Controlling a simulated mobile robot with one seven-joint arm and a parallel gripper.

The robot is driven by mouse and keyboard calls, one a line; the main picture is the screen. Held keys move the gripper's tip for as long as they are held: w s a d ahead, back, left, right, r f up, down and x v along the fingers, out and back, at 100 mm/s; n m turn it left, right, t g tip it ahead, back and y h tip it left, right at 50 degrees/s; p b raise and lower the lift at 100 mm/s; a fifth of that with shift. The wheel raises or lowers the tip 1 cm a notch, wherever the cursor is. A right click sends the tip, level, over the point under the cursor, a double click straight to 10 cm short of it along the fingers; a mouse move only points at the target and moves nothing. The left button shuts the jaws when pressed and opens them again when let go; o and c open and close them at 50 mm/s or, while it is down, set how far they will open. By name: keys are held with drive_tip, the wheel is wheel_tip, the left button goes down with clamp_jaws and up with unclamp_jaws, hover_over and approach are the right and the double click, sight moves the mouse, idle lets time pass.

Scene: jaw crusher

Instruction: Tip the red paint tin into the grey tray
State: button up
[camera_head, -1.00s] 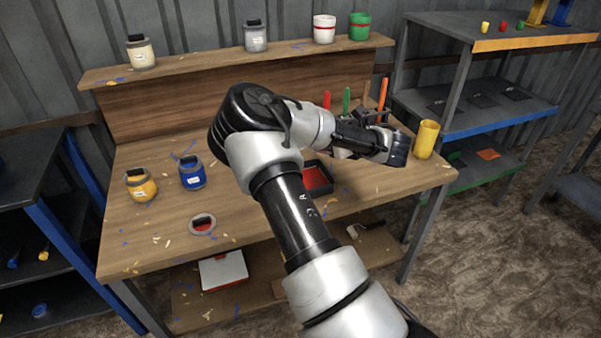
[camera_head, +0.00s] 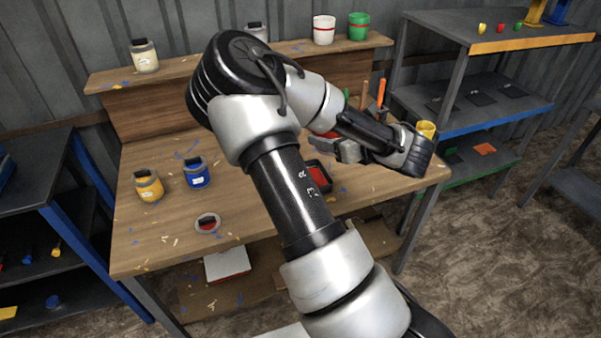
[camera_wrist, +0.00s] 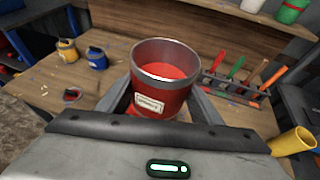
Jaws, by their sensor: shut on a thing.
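The red paint tin (camera_wrist: 160,92) is held between the fingers of my gripper (camera_wrist: 163,100) in the wrist view. It is open at the top, looks roughly upright, has a white label and shows red paint inside. In the head view my gripper (camera_head: 340,149) is over the right part of the workbench, and my arm hides most or all of the tin. The dark grey tray (camera_head: 327,190) lies on the bench just below and left of my gripper, partly behind my arm. Red shows inside the tray.
On the wooden workbench (camera_head: 160,240) are a yellow tin (camera_head: 148,188), a blue tin (camera_head: 197,176) and a round lid with red (camera_head: 208,223). A yellow cup (camera_head: 427,129) and a tool rack (camera_wrist: 236,88) are near my gripper. More tins stand on the back shelf.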

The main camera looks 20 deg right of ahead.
drive_tip(key=s+a+r+p, duration=0.1)
drive_tip(key=s+r+p, duration=0.3)
drive_tip(key=s+r, duration=0.1)
drive_tip(key=shift+s+a+r, duration=0.25)
drive_tip(key=shift+s+a, duration=0.1)
drive_tip(key=shift+s, duration=0.05)
